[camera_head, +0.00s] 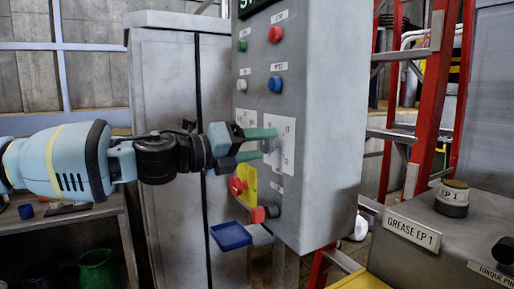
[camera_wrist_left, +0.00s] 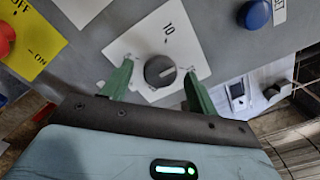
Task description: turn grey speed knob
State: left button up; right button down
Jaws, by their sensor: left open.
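The grey speed knob (camera_wrist_left: 160,71) is round, with a pale pointer line, on a white plate (camera_wrist_left: 143,38) marked 10 in the left wrist view. In the head view the plate (camera_head: 286,128) is on the front of the grey control cabinet (camera_head: 340,110). My left gripper (camera_head: 270,145) reaches in from the left, level with the knob. Its two green fingers are open, one on each side of the knob. A gap shows between knob and fingers in the left wrist view, so it is not gripped. In the head view the fingers partly hide the knob. My right gripper is not in view.
A red switch on a yellow plate (camera_head: 250,182) and a red knob (camera_head: 259,215) sit below. Red, green, blue and white buttons are above, including the blue button (camera_head: 275,84). A blue tray (camera_head: 231,236) and a red ladder (camera_head: 436,90) are nearby.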

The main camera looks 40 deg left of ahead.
pick_arm(q)
jog(key=c, duration=1)
